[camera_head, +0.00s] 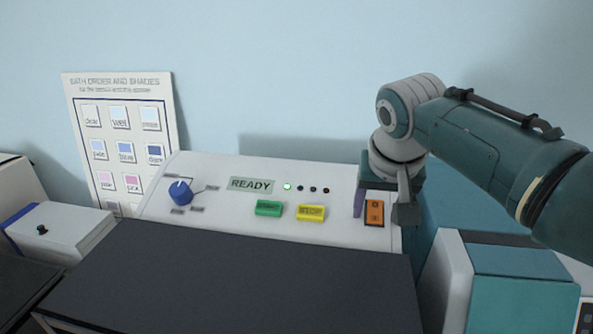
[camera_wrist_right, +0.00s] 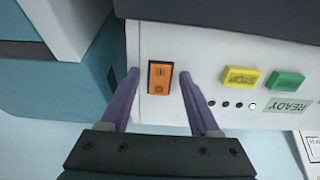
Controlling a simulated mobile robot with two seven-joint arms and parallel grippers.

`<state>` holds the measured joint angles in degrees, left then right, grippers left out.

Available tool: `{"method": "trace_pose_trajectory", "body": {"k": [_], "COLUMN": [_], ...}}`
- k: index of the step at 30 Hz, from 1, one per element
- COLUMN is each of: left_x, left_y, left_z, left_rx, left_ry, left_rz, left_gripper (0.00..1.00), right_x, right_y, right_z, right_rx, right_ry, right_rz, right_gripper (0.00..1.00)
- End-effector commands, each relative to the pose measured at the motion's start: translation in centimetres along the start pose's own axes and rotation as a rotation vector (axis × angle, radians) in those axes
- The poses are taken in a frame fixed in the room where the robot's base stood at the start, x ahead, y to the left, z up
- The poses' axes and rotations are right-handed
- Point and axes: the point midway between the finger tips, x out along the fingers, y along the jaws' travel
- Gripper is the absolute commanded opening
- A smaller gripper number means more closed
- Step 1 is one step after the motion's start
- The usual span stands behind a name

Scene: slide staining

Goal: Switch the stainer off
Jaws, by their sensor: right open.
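The stainer is a white machine with a sloped control panel (camera_head: 235,207) and a dark top (camera_head: 230,280) in front of it. An orange rocker switch (camera_head: 374,212) in a dark frame sits at the panel's right end; it also shows in the right wrist view (camera_wrist_right: 160,77), with marks on both halves. The display reads READY (camera_head: 251,184) and one green lamp (camera_head: 287,187) is lit. My right gripper (camera_head: 380,212) is at the switch; in the right wrist view its purple fingers (camera_wrist_right: 160,76) are open, one on each side of the switch, holding nothing. Contact cannot be told. My left gripper is not in view.
A green button (camera_head: 269,208), a yellow STOP button (camera_head: 311,212) and a blue knob (camera_head: 180,192) lie left of the switch. A chart (camera_head: 125,140) stands behind on the left. A white box (camera_head: 60,228) is at left; teal equipment (camera_head: 515,262) is at right.

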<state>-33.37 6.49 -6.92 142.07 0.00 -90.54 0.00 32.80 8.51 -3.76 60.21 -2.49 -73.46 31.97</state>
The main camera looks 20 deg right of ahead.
Motion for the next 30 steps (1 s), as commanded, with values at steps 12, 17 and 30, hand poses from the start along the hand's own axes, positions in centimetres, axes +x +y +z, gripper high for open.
{"method": "trace_pose_trajectory", "body": {"k": [12, 17, 30], "left_x": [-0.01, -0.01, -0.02], "left_y": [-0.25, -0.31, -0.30], "left_z": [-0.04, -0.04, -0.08], "left_rx": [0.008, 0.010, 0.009], "left_ry": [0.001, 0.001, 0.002], "left_rz": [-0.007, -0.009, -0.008], "left_gripper": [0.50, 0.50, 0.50], "right_x": [0.03, 0.02, 0.02], "right_y": [0.01, 0.00, 0.01], "right_z": [0.01, 0.02, 0.03], "right_rx": [0.000, 0.000, -0.001], "right_ry": [0.000, 0.000, -0.001], "right_rz": [0.000, 0.000, 0.001], "right_gripper": [0.42, 0.24, 0.00]}}
